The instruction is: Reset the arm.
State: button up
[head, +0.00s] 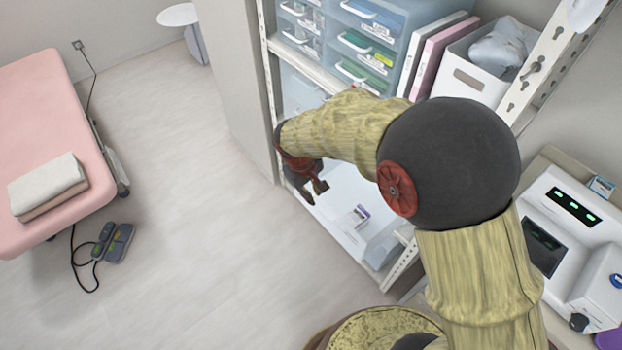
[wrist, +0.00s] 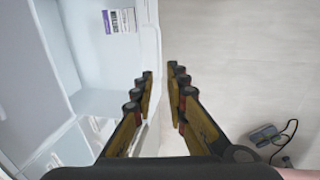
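My arm reaches from the lower right toward the shelving unit in the head view. My gripper (head: 312,188) is at the open front of the shelf, above a white lower shelf board (head: 345,205). In the wrist view my gripper (wrist: 160,85) shows two fingers standing apart with a gap between them. Nothing is between the fingers. A small white and purple box (wrist: 119,20) lies on the shelf, beyond and left of the fingers. The same box shows in the head view (head: 358,215), right of my gripper and apart from it.
Blue drawers (head: 350,42), binders (head: 440,50) and a white bin (head: 478,75) fill the upper shelf. A white machine (head: 570,240) stands at right. A pink bed (head: 45,130) with folded towels (head: 48,185) is at left. A foot pedal (head: 115,243) lies on otherwise open floor.

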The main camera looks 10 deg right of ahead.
jog(key=s+d+r+m+t, duration=0.1)
jog(key=s+d+r+m, duration=0.1)
jog(key=s+d+r, duration=0.2)
jog(key=s+d+r+m+t+y, duration=0.1)
jog(key=s+d+r+m+t, duration=0.1)
jog(key=s+d+r, duration=0.3)
jog(key=s+d+r+m+t, duration=0.1)
jog(key=s+d+r, duration=0.3)
jog(key=s+r, duration=0.7)
notch_tip(320, 180, up, 5)
jog(key=shift+s+d+m+y, duration=0.25)
jog(key=shift+m+y, duration=0.15)
jog(key=shift+m, duration=0.5)
